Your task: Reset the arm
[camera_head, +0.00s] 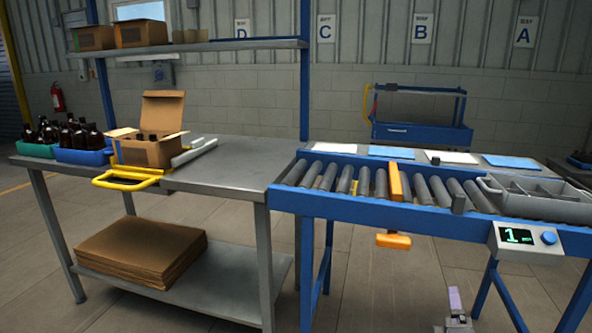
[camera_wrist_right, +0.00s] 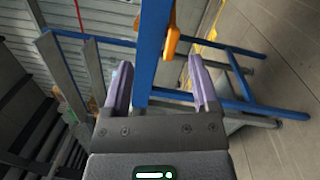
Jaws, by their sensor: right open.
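My right gripper (camera_head: 455,303) shows at the bottom edge of the head view, low in front of the roller conveyor and apart from it. In the right wrist view its two lilac fingers (camera_wrist_right: 160,95) are spread, with nothing held between them. The blue conveyor frame shows beyond and between the fingers. My left gripper is not in the head view. The open cardboard box (camera_head: 147,148) on the grey bench (camera_head: 235,165) holds dark bottles. More amber bottles (camera_head: 80,137) stand in the blue bin (camera_head: 85,157) and the green bin (camera_head: 35,150).
The blue roller conveyor (camera_head: 400,208) runs along the right, with a grey divided tray (camera_head: 540,197) on its right end. An orange part (camera_head: 393,241) hangs below its front rail. Flat cardboard (camera_head: 140,250) lies on the bench's lower shelf. The floor before the conveyor looks clear.

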